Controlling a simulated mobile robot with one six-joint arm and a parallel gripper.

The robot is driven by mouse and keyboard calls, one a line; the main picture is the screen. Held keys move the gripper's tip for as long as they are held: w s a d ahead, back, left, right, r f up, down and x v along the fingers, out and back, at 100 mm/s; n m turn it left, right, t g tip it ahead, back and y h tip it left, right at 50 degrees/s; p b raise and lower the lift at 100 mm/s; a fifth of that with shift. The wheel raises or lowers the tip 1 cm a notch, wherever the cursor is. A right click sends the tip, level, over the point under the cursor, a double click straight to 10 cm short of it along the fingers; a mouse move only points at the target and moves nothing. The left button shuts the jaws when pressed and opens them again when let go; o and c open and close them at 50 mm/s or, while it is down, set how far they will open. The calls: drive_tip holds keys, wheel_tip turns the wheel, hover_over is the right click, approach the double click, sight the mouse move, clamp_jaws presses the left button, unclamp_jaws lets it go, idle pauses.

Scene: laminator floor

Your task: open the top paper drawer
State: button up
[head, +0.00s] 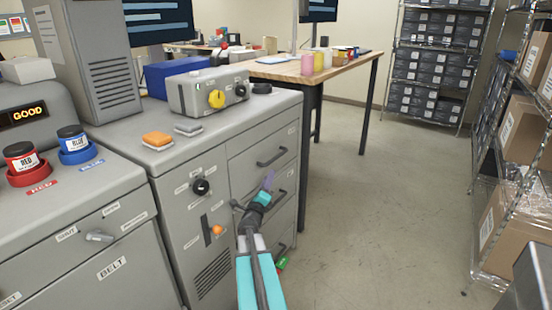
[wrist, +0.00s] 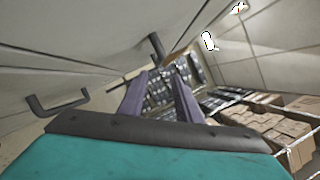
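The top drawer front (head: 258,140) is on the right face of the grey cabinet, flush and shut, with a dark bar handle (head: 272,158). My gripper (head: 269,180), with purple fingers and a teal body, is in front of the drawers, just below that handle in the head view and close to the second drawer's handle (head: 279,200). In the wrist view the two purple fingers (wrist: 161,82) stand apart with nothing seen held between them. One dark handle (wrist: 156,46) shows by the fingertips and another (wrist: 55,106) at left; I cannot tell which drawers they belong to.
A grey control box (head: 208,92) and orange and grey pads stand on the cabinet top. A wooden table (head: 330,68) stands behind. Shelves with brown boxes (head: 523,130) line the right side. The floor (head: 390,200) between is clear.

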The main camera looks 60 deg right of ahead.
sight(276, 157)
drive_tip(key=shift+p+x, duration=1.3)
drive_tip(key=shift+x, duration=5.35)
clamp_jaws()
